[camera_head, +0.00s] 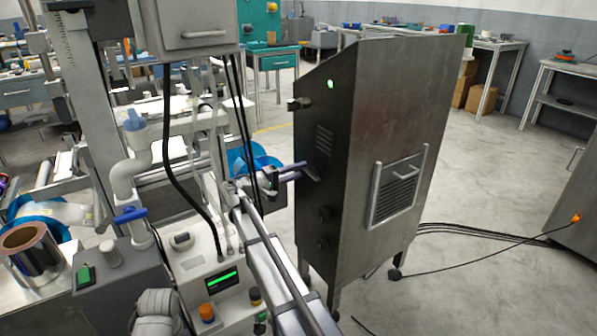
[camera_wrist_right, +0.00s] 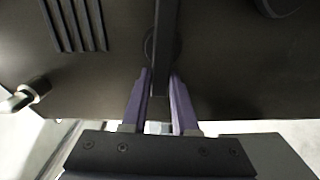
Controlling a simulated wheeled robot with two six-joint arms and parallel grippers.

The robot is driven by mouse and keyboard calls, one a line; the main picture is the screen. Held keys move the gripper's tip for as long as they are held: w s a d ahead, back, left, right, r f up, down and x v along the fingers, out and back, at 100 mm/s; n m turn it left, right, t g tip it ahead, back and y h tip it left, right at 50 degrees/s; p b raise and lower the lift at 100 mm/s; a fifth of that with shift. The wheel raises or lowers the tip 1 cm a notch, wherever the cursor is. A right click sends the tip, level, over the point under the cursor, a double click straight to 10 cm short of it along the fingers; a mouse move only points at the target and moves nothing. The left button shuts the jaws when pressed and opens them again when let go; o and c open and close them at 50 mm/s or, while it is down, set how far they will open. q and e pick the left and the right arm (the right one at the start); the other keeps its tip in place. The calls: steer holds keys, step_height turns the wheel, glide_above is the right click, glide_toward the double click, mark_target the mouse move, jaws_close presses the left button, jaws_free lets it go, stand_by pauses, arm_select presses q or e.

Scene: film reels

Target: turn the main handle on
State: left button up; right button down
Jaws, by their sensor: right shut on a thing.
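The main handle (camera_head: 311,173) is a dark bar on the left face of a tall dark metal cabinet (camera_head: 385,110). In the right wrist view the handle (camera_wrist_right: 166,45) is a black bar running down from the top, in front of a round dark base. My right gripper (camera_head: 290,172) reaches the cabinet face from the lower middle of the head view. In the wrist view its purple fingers (camera_wrist_right: 160,84) are on either side of the handle and shut on it. My left gripper is not in view.
A green lamp (camera_head: 331,85) glows near the cabinet top, above a small protruding knob (camera_head: 299,103). A machine with a lit green display (camera_head: 220,281) stands at left. Cables (camera_head: 480,235) lie on the floor at right.

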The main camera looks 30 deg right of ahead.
steer(key=shift+f+n, duration=0.2)
steer(key=shift+n, duration=0.4)
steer(key=c, duration=0.7)
jaws_free()
steer(key=shift+a, duration=0.1)
steer(key=a, duration=0.7)
steer(key=shift+s+a, duration=0.3)
steer(key=shift+a, duration=0.05)
